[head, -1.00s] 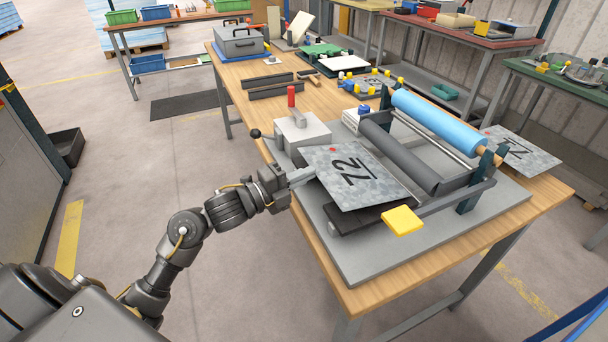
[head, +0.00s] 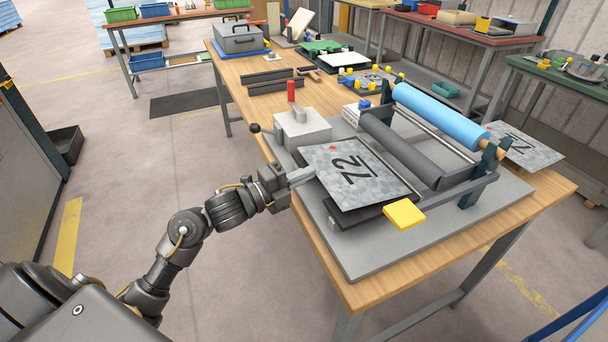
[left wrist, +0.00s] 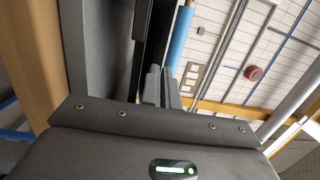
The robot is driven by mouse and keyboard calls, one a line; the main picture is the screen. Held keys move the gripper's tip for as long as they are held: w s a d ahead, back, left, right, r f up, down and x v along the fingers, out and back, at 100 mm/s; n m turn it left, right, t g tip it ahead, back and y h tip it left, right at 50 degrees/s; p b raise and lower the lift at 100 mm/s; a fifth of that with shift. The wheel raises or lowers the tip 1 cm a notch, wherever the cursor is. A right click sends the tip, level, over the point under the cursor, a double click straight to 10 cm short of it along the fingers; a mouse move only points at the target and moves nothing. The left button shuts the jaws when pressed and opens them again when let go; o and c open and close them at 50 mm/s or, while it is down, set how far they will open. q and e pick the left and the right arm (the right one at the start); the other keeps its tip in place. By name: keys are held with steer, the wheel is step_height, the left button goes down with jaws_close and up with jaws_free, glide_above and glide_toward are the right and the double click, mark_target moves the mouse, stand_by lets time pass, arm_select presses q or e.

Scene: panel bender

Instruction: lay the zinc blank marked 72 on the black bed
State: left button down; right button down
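The zinc blank marked 72 (head: 372,190), a mottled grey sheet with a small red mark, lies roughly flat over the black bed (head: 378,213) in the head view. It covers most of the bed; dark margins show at its near and left sides. I cannot tell whether it touches the bed or hangs just above it. My left gripper (head: 303,176) is at the blank's left edge and looks shut on it. In the left wrist view, dark and grey parts fill the near field and the blank is not clear. My right gripper is not in view.
A grey roller (head: 400,150) and a blue roller (head: 440,117) stand right behind the bed. A yellow pad (head: 404,214) sits at its near right corner, a grey box with a red-topped lever (head: 301,128) at its far left. Another marked sheet (head: 535,152) lies beyond the rollers.

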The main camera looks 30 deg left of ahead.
arm_select(q)
steer(key=shift+f+b, duration=0.6)
steer(key=shift+f, duration=0.15)
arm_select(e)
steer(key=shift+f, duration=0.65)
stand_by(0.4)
arm_select(q)
steer(key=c, duration=1.6)
jaws_free()
